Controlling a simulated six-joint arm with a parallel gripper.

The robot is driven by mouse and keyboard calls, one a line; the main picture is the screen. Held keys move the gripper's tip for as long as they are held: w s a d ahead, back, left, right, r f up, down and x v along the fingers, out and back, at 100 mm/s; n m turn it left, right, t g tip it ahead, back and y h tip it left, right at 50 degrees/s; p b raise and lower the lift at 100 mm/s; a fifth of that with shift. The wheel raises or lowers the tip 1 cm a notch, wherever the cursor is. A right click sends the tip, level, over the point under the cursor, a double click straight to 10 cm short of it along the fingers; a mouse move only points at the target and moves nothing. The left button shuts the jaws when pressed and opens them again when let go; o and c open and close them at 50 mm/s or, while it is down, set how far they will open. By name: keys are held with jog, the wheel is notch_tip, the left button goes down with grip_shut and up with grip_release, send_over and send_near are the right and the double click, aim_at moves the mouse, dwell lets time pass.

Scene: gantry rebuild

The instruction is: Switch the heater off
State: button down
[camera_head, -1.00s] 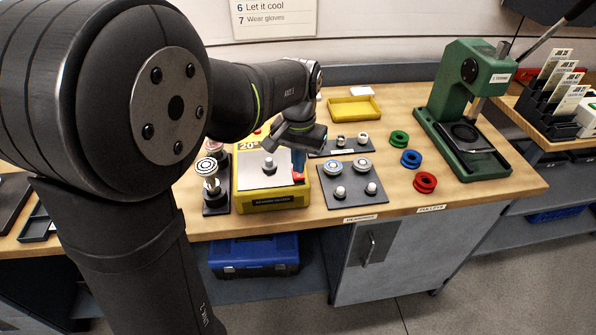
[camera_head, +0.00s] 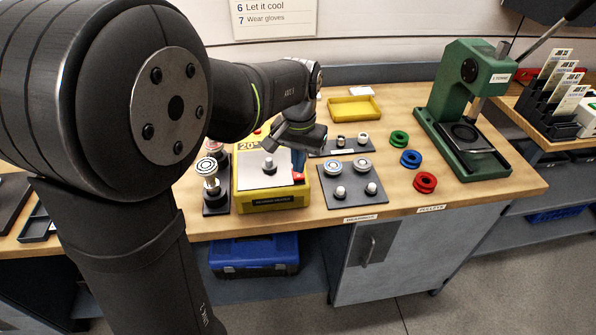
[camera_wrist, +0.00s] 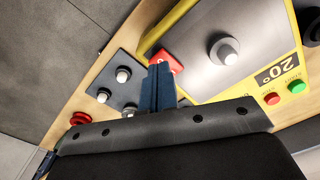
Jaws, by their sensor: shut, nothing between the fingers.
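The heater (camera_head: 272,203) is a yellow box with a grey top plate, standing on the bench; its display reads 20°. A grey knob-like part (camera_head: 269,166) stands on the plate and also shows in the wrist view (camera_wrist: 226,50). A red switch (camera_wrist: 166,61) sits at the heater's front right corner, partly covered by my fingertips; a bit of it shows in the head view (camera_head: 299,180). The wrist view shows a red button (camera_wrist: 272,98) and a green button (camera_wrist: 297,87) beside the display. My gripper (camera_wrist: 159,68) is shut and empty, its blue fingertips right at the switch. I cannot tell whether they touch it.
A dark board (camera_head: 350,202) with bearings and pale studs lies right of the heater. Another stand (camera_head: 216,209) with ringed parts is close on its left. Green, blue and red pulleys (camera_head: 425,182), a yellow tray (camera_head: 348,116) and a green press (camera_head: 450,115) stand farther right and back.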

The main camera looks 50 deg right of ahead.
aim_at(299, 176)
jog(key=shift+f, duration=0.95)
dwell(0.6)
jog(key=shift+r, duration=3.5)
notch_tip(299, 176, down, 7)
jog(key=shift+f, duration=0.1)
